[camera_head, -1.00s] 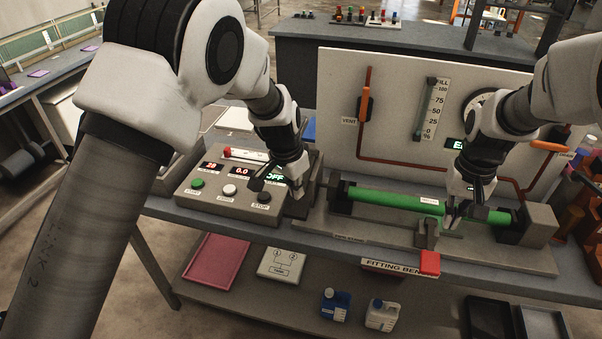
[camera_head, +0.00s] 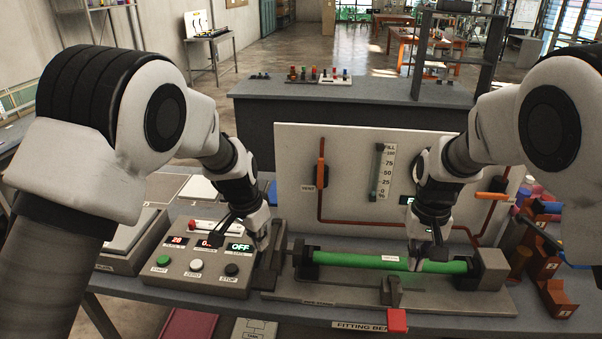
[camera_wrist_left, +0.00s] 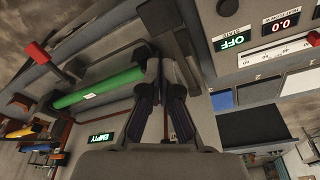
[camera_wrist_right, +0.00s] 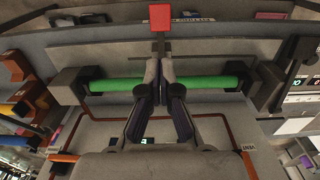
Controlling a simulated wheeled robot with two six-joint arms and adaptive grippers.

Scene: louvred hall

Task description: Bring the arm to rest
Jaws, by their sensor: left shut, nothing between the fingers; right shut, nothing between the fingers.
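My left gripper (camera_head: 256,232) is shut and empty, just right of the control box (camera_head: 192,264) and by the dark block at the left end of the pipe stand. In the left wrist view its fingers (camera_wrist_left: 165,75) are together with nothing between them. My right gripper (camera_head: 427,252) is shut and empty over the green pipe (camera_head: 350,259). In the right wrist view its fingertips (camera_wrist_right: 160,70) overlap the pipe (camera_wrist_right: 205,82); I cannot tell whether they touch it. The pipe lies level between the stand's end blocks.
A gauge panel (camera_head: 350,145) with an orange-handled vent valve (camera_head: 321,172) stands behind the pipe. A red-topped clamp (camera_head: 397,320) is at the bench's front edge. Orange holders (camera_head: 556,298) stand at the right. The control box display reads OFF.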

